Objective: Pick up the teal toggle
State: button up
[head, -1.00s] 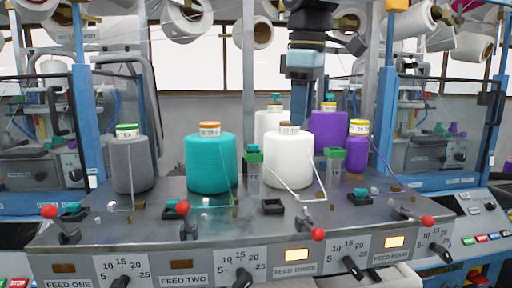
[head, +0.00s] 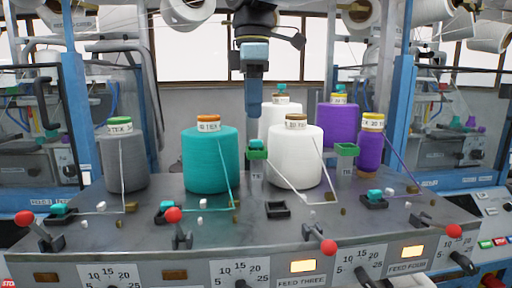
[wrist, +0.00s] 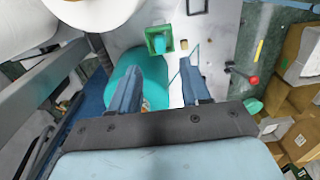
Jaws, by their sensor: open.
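Several small teal toggles show in the head view, and I cannot tell which one the task means. One teal toggle (head: 60,208) sits in a black socket at the left of the grey panel, another (head: 166,206) before the teal cone, and a third (head: 374,195) at the right. Another teal piece (head: 255,143) is at a green holder (head: 258,154) between the teal and white cones; a teal piece (wrist: 159,43) in a green holder also shows in the wrist view. My gripper (wrist: 160,88) is open with nothing visibly held; in the head view it (head: 254,112) points down above that green holder.
A teal cone (head: 210,162), a white cone (head: 295,160), a grey cone (head: 121,165) and purple cones stand close around. Red-knobbed levers (head: 173,215) line the front edge. A black socket (head: 277,209) looks empty.

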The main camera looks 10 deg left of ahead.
aim_at(256, 147)
jog(key=shift+s+a+f, duration=0.1)
jog(key=shift+a+f, duration=0.05)
jog(key=shift+f, duration=3.1)
grip_shut()
